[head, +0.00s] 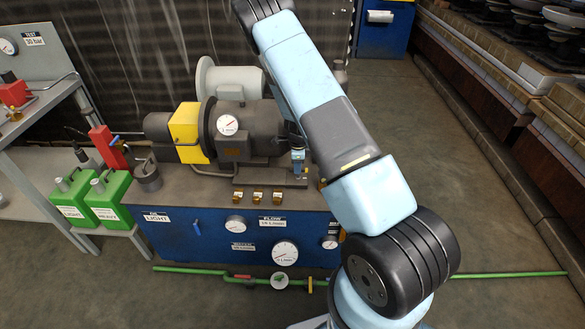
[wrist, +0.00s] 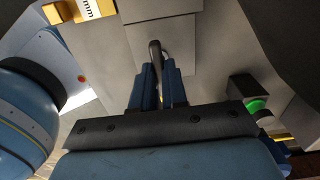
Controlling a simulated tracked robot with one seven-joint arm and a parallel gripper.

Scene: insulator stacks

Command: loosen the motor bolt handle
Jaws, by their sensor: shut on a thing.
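The motor bolt handle (wrist: 155,52) is a dark, slim lever with a rounded end in the wrist view. It stands against a grey surface below a grey block. My gripper (wrist: 157,82) has its two blue fingers on either side of the handle and is shut on it; the fingers hide its lower part. In the head view my gripper (head: 298,165) is small, at the right end of the dark motor (head: 252,135). The handle cannot be made out there.
The motor sits on a grey-topped blue bench (head: 190,222) with gauges. A yellow coupling guard (head: 186,132) and brass blocks (head: 258,196) are nearby. Green canisters (head: 113,191) stand at left. A green pipe (head: 205,271) runs along the floor. A green button (wrist: 257,104) shows in the wrist view.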

